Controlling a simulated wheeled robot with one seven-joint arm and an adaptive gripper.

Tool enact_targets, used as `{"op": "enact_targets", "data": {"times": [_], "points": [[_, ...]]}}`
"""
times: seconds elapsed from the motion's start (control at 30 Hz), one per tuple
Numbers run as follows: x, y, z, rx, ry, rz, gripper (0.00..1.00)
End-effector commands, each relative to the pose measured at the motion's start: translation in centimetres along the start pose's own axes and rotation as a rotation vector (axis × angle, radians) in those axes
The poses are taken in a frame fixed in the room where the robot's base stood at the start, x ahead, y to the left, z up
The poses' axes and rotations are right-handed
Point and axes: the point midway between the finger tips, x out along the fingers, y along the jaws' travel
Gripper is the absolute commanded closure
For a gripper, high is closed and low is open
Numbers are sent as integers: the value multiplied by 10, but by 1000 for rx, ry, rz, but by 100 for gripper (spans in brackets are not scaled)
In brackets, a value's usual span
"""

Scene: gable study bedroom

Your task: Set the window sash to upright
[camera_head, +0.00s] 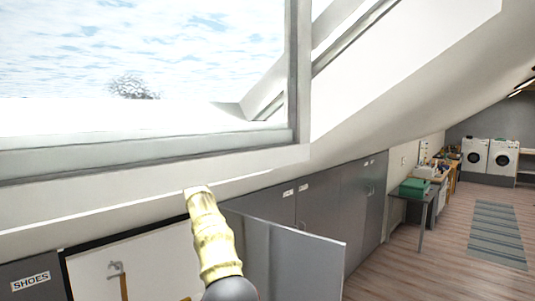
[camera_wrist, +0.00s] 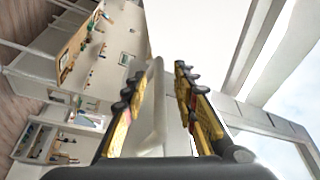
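The window sash (camera_head: 298,75) fills the upper left of the head view, a pale frame around glass with sky behind it. It stands at an angle to the sloping roof opening at its right. My gripper (camera_head: 197,190) reaches up to just below the sash's lower edge. In the wrist view my gripper (camera_wrist: 160,72) has its two yellow and black fingers apart. A pale bar (camera_wrist: 158,105) shows between them, close to the left finger, with a gap on the right. I cannot tell whether either finger touches it, or whether it belongs to the sash.
Grey cupboards (camera_head: 335,205) line the low wall, and one grey door (camera_head: 305,262) stands open close to my arm on the right. A green box (camera_head: 413,187) sits on a side table. The wooden floor (camera_head: 430,265) at the right is clear around a striped rug (camera_head: 497,235).

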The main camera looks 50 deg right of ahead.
Motion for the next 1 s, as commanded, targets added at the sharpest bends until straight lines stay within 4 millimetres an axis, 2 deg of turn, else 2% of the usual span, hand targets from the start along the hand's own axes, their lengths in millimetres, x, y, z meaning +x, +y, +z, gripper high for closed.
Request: {"op": "enact_targets", "data": {"times": [0.17, 0.6, 0.77, 1.0], "points": [[-5, 0, 0, 0, -1, 0, 71], [-66, 0, 1, 0, -2, -1, 71], [-75, 0, 1, 0, 0, 0, 71], [-75, 0, 1, 0, 0, 0, 71]]}}
